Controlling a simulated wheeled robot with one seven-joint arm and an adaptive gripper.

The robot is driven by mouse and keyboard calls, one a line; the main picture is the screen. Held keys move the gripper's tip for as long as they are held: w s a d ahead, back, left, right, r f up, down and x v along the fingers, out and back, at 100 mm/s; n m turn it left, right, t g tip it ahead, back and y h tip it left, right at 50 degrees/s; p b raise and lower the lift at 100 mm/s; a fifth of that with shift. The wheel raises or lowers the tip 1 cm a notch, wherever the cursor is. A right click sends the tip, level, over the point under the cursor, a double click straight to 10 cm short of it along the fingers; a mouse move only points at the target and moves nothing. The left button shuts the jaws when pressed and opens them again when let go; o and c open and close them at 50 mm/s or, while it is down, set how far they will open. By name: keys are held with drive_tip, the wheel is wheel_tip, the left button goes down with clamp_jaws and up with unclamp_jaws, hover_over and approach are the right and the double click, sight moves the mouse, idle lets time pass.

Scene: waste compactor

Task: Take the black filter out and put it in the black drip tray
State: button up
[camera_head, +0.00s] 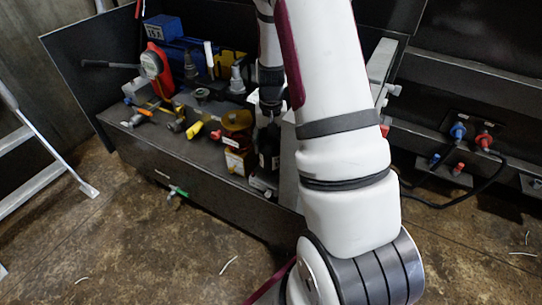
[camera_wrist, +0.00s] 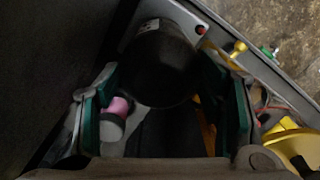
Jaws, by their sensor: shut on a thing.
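The black filter is a dark, smooth cylinder (camera_wrist: 160,65) between my gripper's fingers in the wrist view. In the head view a dark upright cylinder (camera_head: 268,152), which looks like the same filter, shows below my gripper (camera_head: 270,104). My gripper (camera_wrist: 163,105) is shut on it with green-padded fingers, one on each side. The filter's lower end is near a grey surface; I cannot tell whether it touches. No separate black drip tray is clear; the long black tray-like bench (camera_head: 190,160) bears many things.
A green valve (camera_head: 178,191) sticks out in front. Red and blue connectors (camera_head: 484,140) and a black hose are at right.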

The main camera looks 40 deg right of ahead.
drive_tip(key=n, duration=0.4)
